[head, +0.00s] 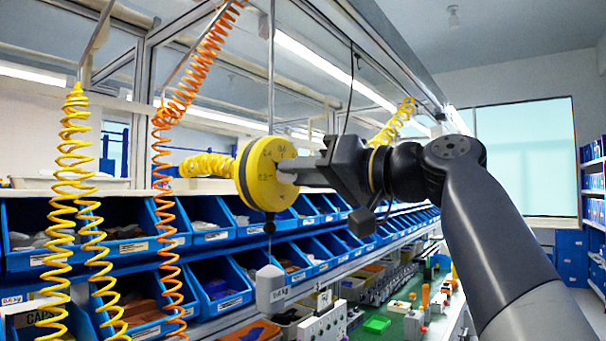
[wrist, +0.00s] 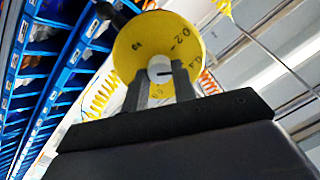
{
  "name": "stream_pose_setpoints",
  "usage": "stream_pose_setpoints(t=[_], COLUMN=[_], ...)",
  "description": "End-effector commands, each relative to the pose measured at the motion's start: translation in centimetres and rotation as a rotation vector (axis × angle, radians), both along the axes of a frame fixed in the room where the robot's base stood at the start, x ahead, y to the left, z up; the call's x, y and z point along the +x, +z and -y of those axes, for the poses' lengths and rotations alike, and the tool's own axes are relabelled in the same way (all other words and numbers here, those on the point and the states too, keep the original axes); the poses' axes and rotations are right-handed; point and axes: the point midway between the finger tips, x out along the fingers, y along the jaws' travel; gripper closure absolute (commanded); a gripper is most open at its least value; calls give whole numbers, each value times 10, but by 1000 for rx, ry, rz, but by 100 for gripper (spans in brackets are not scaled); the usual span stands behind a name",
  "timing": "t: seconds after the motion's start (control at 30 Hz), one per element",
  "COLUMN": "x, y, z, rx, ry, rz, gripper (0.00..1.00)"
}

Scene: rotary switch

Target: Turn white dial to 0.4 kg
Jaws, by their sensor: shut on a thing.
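The yellow disc (head: 262,174) hangs from a rod in the middle of the head view, with dark numbers around its face. Its white dial (wrist: 159,69) sits at the disc's centre in the wrist view, with a dark slot or line on it. My gripper (head: 290,170) is shut on the white dial, reaching in from the right; in the wrist view its two fingers (wrist: 160,82) lie on either side of the dial. The fingers and arm hide part of the disc's face, so I cannot tell the dial's setting.
A grey weight (head: 271,290) hangs below the disc. Blue bins (head: 215,285) fill racks behind and below. Yellow (head: 75,200) and orange (head: 165,180) coiled hoses hang at the left. A green-topped bench (head: 405,325) holds small parts at lower right.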

Motion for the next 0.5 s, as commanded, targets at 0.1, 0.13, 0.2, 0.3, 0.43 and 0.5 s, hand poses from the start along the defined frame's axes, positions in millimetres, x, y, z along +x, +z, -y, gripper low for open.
stream_pose_setpoints(t=[0.1,0.13,0.2,0.3,0.43,0.5], x=[1,1,1,1,0,0], y=[-2,-2,-2,-2,-1,-1], z=[0,0,0,0,0,0], rx=[-3,-3,-2,-1,-1,0], ry=[2,2,2,1,1,1], rz=[-4,-4,-5,-5,-3,-3], gripper=[97,97,73,65,54,52])
